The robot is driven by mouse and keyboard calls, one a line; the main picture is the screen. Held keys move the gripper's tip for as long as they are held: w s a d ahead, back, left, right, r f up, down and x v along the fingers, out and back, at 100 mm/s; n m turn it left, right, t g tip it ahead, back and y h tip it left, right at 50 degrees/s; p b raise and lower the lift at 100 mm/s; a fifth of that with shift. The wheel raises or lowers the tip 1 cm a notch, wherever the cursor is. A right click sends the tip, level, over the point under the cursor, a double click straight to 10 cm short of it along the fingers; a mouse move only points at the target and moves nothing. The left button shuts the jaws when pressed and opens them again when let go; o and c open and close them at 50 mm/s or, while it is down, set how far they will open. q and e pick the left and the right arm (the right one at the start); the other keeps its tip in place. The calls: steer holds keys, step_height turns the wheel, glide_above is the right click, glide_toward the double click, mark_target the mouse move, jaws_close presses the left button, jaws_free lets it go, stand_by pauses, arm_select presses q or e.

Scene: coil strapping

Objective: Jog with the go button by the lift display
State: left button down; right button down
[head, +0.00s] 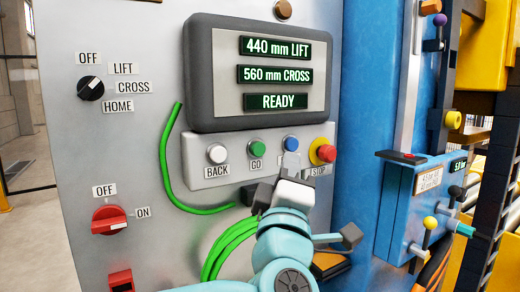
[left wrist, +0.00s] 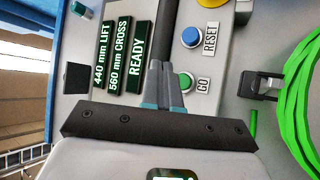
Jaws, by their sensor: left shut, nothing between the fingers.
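The lift display (head: 286,75) reads 440 mm LIFT, 560 mm CROSS and READY. The green GO button (head: 257,148) is below it, between the white BACK button (head: 217,153) and a blue button (head: 290,143). In the left wrist view the GO button (left wrist: 186,82) is beside my fingertips and partly covered by them. My left gripper (head: 290,162) is shut and empty, its tips just below the blue button in the head view. I cannot tell whether they touch the panel. My right gripper is not in view.
The red STOP button (head: 326,152) is right of the blue button, labelled RESET in the wrist view (left wrist: 191,37). A selector knob (head: 90,88) and a red OFF/ON switch (head: 109,220) are at left. Green cable (head: 228,245) hangs below the buttons. A blue column (head: 365,110) stands at right.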

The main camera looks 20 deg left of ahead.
mark_target(258, 149)
arm_select(q)
steer(key=shift+w+a, duration=1.05)
steer(key=shift+a, duration=0.25)
steer(key=shift+w+a, duration=1)
steer(key=shift+a, duration=0.3)
steer(key=shift+w+a+b, duration=0.3)
steer(key=shift+b, duration=0.05)
steer(key=shift+w+a, duration=0.25)
steer(key=shift+a, duration=0.2)
stand_by(1.9)
steer(key=shift+d, duration=0.1)
stand_by(1.6)
steer(key=shift+s+d+b, duration=0.35)
steer(key=shift+s+d, duration=0.2)
steer(key=shift+d, duration=0.1)
